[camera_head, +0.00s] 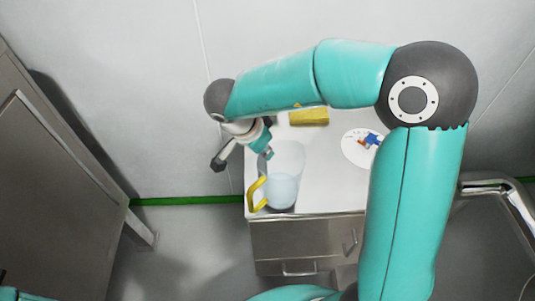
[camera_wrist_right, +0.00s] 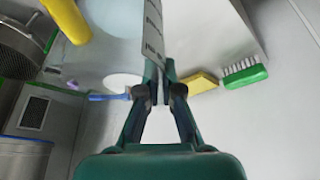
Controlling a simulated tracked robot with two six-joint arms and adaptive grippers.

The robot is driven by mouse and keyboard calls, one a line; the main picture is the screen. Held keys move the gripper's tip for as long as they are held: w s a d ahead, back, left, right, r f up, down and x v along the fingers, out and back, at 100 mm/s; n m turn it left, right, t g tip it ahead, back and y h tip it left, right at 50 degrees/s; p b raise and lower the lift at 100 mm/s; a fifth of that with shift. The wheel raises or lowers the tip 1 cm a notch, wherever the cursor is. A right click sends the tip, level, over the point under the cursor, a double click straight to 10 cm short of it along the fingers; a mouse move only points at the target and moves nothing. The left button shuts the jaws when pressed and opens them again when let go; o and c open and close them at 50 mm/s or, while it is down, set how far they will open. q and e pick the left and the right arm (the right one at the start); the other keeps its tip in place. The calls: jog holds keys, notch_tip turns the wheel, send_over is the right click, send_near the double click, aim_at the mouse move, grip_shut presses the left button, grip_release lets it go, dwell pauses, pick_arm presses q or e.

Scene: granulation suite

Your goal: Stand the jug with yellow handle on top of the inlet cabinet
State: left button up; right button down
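The jug with yellow handle (camera_head: 284,190) is clear and looks upright at the front left of a white-topped drawer cabinet (camera_head: 320,198). Its yellow handle (camera_head: 256,194) points left. My right gripper (camera_head: 267,152) reaches the jug's rim from the back left. In the right wrist view its fingertips (camera_wrist_right: 159,72) are close together, with a thin grey strip bearing dark marks, seemingly the jug's wall, between them. The yellow handle shows at upper left (camera_wrist_right: 68,18). I cannot tell whether the jug's base touches the top. My left gripper is out of view. I cannot tell which cabinet is the inlet cabinet.
A yellow block (camera_head: 309,117) and a white disc (camera_head: 358,150) with small coloured pieces are on the white top. A green brush (camera_wrist_right: 246,75) shows in the wrist view. A tall steel cabinet (camera_head: 55,210) stands left, with floor between. Steel tubing is at right.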

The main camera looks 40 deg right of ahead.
jog(key=shift+f, duration=0.95)
jog(key=c, duration=1.3)
grip_release()
jog(key=p+v, duration=0.1)
jog(key=v, duration=1.1)
jog(key=shift+p, duration=0.3)
